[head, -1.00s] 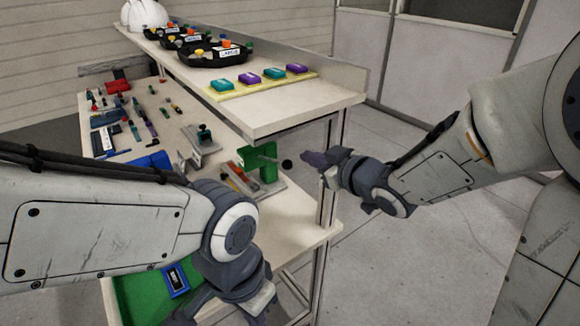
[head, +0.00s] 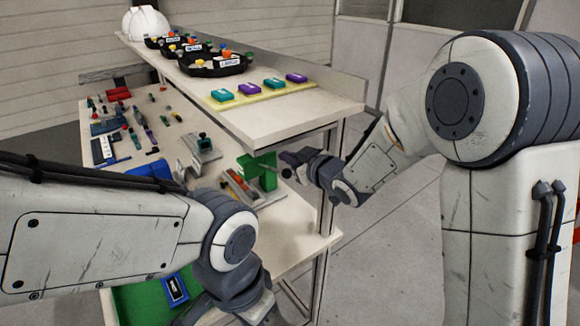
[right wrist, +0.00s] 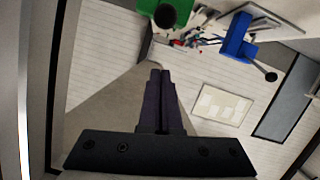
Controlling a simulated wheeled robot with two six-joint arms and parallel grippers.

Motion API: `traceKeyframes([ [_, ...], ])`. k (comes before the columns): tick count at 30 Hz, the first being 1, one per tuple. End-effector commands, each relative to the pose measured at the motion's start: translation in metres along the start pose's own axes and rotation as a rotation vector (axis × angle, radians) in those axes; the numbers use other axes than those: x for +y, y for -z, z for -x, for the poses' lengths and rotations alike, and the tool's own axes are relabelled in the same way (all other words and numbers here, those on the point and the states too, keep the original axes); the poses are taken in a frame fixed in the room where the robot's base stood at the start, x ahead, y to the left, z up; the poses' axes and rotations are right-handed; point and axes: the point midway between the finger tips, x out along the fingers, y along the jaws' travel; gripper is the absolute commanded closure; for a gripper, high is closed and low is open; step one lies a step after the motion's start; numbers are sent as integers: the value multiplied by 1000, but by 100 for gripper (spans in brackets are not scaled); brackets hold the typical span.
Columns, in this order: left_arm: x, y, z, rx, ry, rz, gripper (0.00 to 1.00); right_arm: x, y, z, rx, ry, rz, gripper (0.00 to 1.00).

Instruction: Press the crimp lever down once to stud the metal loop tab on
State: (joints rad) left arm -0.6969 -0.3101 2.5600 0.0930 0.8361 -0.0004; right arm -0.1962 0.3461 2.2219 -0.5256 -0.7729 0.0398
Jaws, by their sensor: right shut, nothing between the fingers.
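The green crimp press (head: 262,171) stands at the right end of the lower bench shelf. Its lever sticks out to the right and ends in a black ball knob (head: 287,172). My right gripper (head: 290,158) is shut and empty, close to the knob in the head view; I cannot tell whether it touches. In the right wrist view the dark purple fingers (right wrist: 160,75) are together, and the black knob (right wrist: 165,15) shows beyond their tips, apart in the picture, with green around it. My left gripper is at the bottom edge, its fingers not clear. I cannot make out the metal loop tab.
A grey clamp fixture (head: 203,148) stands left of the press. The upper shelf (head: 255,118) overhangs behind, with black trays (head: 213,68) and coloured blocks (head: 248,89). A green bin (head: 140,303) is below at left. The floor to the right is clear.

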Motion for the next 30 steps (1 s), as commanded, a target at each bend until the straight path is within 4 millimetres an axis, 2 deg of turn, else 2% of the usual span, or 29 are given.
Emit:
traceKeyframes([
  [1, 0, 0, 3, 0, 0, 0, 100, -1, 1, -10, -1, 3, -1, 100],
  [4, 0, 0, 3, 0, 0, 0, 100, 0, -19, -13, -6, 0, -3, 100],
  [10, 0, 0, 4, 0, 0, 0, 100, 0, -36, -17, -3, -2, -1, 100],
  [23, 0, 0, 3, 0, 0, 0, 100, 0, -39, -18, 0, -1, 1, 100],
  [30, -1, -1, -13, 0, 0, 0, 100, -12, -44, -24, 26, 8, 4, 100],
])
